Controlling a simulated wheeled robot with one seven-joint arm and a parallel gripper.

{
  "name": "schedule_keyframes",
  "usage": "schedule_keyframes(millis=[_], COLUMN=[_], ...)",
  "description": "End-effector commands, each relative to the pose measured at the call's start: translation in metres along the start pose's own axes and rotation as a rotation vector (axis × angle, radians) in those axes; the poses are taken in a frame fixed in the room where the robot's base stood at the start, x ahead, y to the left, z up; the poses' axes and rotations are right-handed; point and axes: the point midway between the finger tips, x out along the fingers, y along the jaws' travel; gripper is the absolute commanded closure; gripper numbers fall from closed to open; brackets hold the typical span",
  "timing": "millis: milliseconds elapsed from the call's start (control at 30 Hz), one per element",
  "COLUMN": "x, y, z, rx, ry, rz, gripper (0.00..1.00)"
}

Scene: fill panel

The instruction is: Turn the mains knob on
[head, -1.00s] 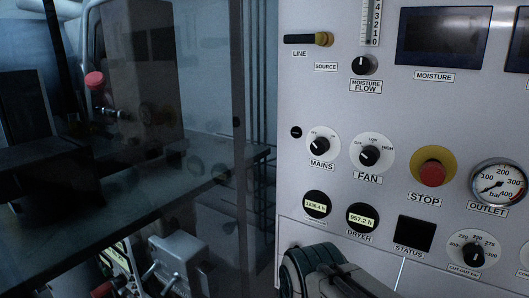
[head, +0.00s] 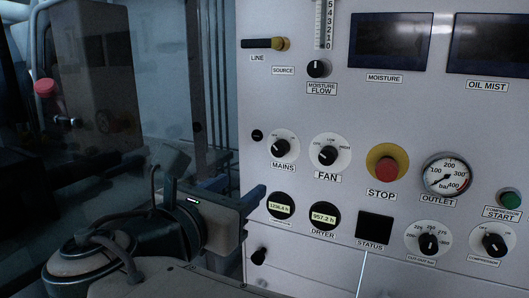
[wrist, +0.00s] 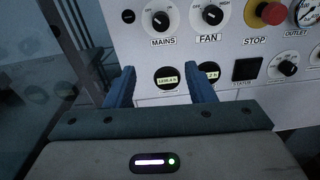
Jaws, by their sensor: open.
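The mains knob (head: 280,148) is a black pointer knob on a white round dial, above the label MAINS on the pale panel. Its pointer leans toward the upper left in the head view. It also shows in the wrist view (wrist: 159,19), above and between my fingers. My gripper (wrist: 162,84) is open and empty, its two blue fingers pointing at the panel just below the knob. In the head view my gripper (head: 254,199) is at the lower left of the knob, apart from it. Part of the far finger is hidden there.
The fan knob (head: 327,156) is just right of the mains knob, with the red stop button (head: 387,169) beyond. Two round hour meters (head: 281,206) sit below. A dark status screen (head: 375,227) is lower right. A glass enclosure stands left.

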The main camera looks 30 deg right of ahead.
Motion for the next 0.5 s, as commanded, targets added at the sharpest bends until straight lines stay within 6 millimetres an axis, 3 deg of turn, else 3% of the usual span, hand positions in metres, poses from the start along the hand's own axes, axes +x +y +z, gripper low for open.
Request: schedule_keyframes(millis=[100,233,500], x=[-0.003,0.007,0.057], y=[-0.002,-0.004,0.001], z=[0.015,0.019,0.022], rx=[-0.041,-0.049,-0.053], ry=[-0.053,-0.063,-0.061], rz=[0.01,0.009,0.01], gripper=[0.51,0.51,0.51])
